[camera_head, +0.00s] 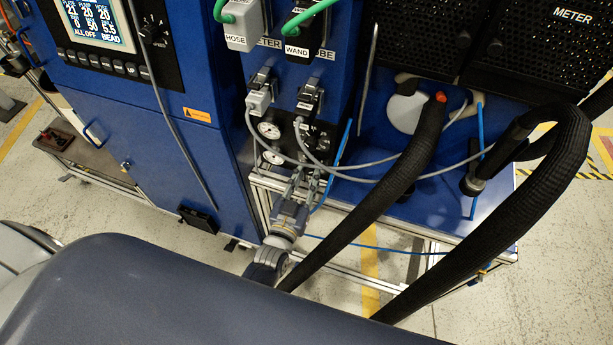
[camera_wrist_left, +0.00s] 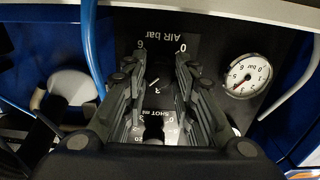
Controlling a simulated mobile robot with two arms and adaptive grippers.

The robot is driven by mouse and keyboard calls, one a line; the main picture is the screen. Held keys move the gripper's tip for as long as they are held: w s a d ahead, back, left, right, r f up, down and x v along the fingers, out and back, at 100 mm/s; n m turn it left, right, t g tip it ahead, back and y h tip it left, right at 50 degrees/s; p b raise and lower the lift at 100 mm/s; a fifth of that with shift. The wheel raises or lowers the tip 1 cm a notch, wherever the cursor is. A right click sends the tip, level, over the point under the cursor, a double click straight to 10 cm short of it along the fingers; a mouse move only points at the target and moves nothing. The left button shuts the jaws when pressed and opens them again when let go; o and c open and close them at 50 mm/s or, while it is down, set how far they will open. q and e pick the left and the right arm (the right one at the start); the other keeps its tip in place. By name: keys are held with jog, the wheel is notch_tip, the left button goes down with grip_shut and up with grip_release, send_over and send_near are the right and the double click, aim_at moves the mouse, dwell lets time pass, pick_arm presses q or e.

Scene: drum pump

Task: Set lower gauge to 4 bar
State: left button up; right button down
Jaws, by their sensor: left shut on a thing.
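The lower gauge (camera_head: 273,157) is a small white dial on the black panel, below a similar upper gauge (camera_head: 268,130). In the left wrist view, which is upside down, the lower gauge (camera_wrist_left: 247,77) shows with a dark needle and red mark; its exact reading is too small to tell. My left gripper (camera_head: 299,170) is at the panel, right of the gauges. In the wrist view its fingers (camera_wrist_left: 156,68) are shut on the dark AIR bar knob (camera_wrist_left: 157,76), which is mostly hidden, between the scale's 0 and 6 marks. My right gripper is not visible.
Grey cables (camera_head: 350,165) hang in front of the panel, close to my left gripper. Thick black hoses (camera_head: 400,180) cross the right side. A SHOT scale (camera_wrist_left: 160,117) shows between my fingers. The blue cabinet (camera_head: 165,150) stands left of the panel.

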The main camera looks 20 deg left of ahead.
pick_arm(q)
jog(key=shift+w+r, duration=0.2)
jog(key=shift+r, duration=0.15)
jog(key=o, duration=1)
jog(key=shift+o, duration=0.4)
jog(key=shift+f, duration=0.25)
jog(key=shift+s, duration=0.1)
jog(key=s, duration=1.2)
jog(key=shift+a, duration=0.2)
jog(key=shift+w, duration=0.1)
